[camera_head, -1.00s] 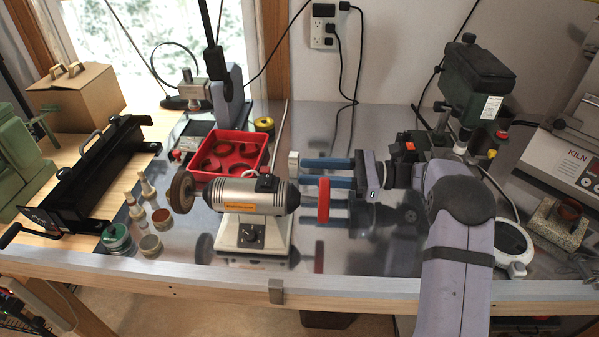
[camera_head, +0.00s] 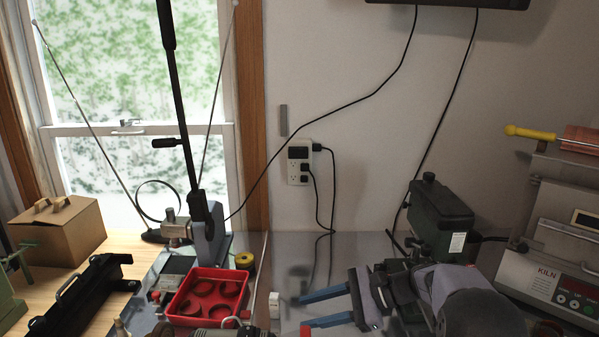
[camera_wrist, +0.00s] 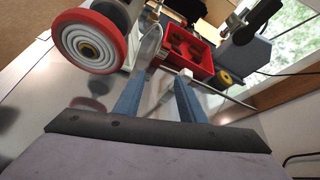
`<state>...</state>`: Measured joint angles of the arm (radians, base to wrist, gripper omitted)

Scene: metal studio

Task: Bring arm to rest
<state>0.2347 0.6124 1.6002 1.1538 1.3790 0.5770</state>
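My gripper (camera_head: 306,313) is at the bottom of the head view, its two blue fingers spread apart and pointing left. It is open, with nothing between the fingers. In the wrist view the fingers (camera_wrist: 160,80) also stand apart over the shiny bench top. My arm (camera_head: 470,300) reaches in from the bottom right, and its lower part is cut off by the frame edge. A small white block (camera_head: 274,305) shows just left of the fingertips; I cannot tell whether they touch it.
A red tray (camera_head: 208,293) with round compartments lies left of my gripper. A grinder's red-rimmed wheel (camera_wrist: 88,40) is close by in the wrist view. A dark green machine (camera_head: 440,222) stands behind my arm, and a kiln (camera_head: 545,280) stands at right.

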